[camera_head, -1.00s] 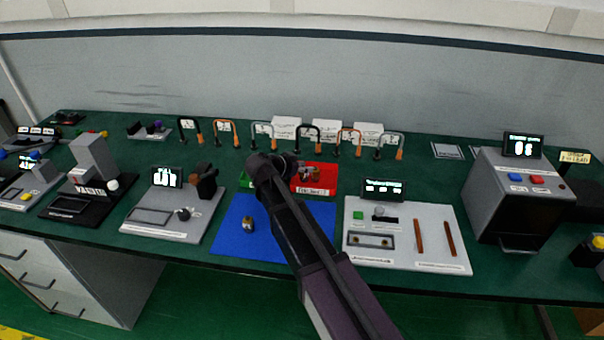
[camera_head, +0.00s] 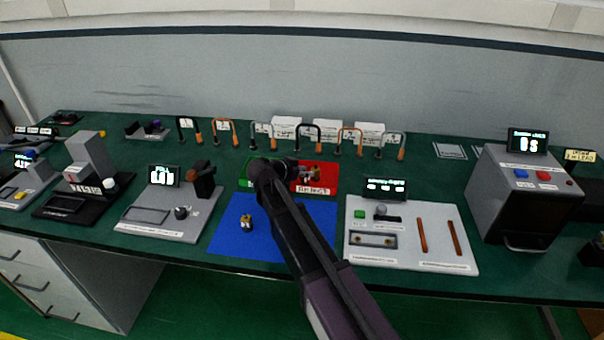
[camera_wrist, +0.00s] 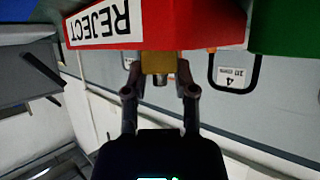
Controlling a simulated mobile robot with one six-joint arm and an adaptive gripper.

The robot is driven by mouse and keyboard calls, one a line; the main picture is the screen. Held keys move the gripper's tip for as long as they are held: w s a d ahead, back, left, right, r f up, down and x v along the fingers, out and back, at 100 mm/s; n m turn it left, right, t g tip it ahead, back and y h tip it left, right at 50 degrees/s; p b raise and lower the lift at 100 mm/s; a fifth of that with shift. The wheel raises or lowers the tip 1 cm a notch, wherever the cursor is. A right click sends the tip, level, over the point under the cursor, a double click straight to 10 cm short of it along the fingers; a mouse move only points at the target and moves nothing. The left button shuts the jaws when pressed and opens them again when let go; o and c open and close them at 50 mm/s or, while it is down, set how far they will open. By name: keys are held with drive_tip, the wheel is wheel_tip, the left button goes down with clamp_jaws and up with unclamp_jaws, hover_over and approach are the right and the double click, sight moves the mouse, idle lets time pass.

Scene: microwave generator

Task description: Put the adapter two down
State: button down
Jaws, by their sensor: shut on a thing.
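My gripper (camera_wrist: 159,88) is shut on a brass-coloured adapter (camera_wrist: 158,62), seen between the fingertips in the wrist view. The adapter is right at the red REJECT tray (camera_wrist: 190,25); I cannot tell whether it touches the tray floor. In the head view, my gripper (camera_head: 306,172) reaches over the red tray (camera_head: 326,180), and my arm hides part of it. A second small brass piece (camera_head: 246,222) stands on the blue mat (camera_head: 225,235), away from my gripper. I cannot read which adapter is which.
A green tray (camera_head: 250,172) adjoins the red tray on the left. Hooked cables (camera_head: 308,135) stand behind. A grey panel with copper rods (camera_head: 400,225) lies to the right, a grey device with a display (camera_head: 155,215) to the left. The blue mat has free room.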

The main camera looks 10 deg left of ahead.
drive_tip(key=shift+c, duration=1.3)
unclamp_jaws()
drive_tip(key=shift+f, duration=0.1)
drive_tip(key=shift+s+a+r+p, duration=0.4)
drive_tip(key=shift+s+r+p, duration=0.05)
drive_tip(key=p+v, duration=0.4)
drive_tip(key=v, duration=0.6)
drive_tip(key=shift+s+a+p, duration=0.15)
drive_tip(key=shift+a+p, duration=0.05)
drive_tip(key=shift+p, duration=0.2)
drive_tip(key=shift+r, duration=0.1)
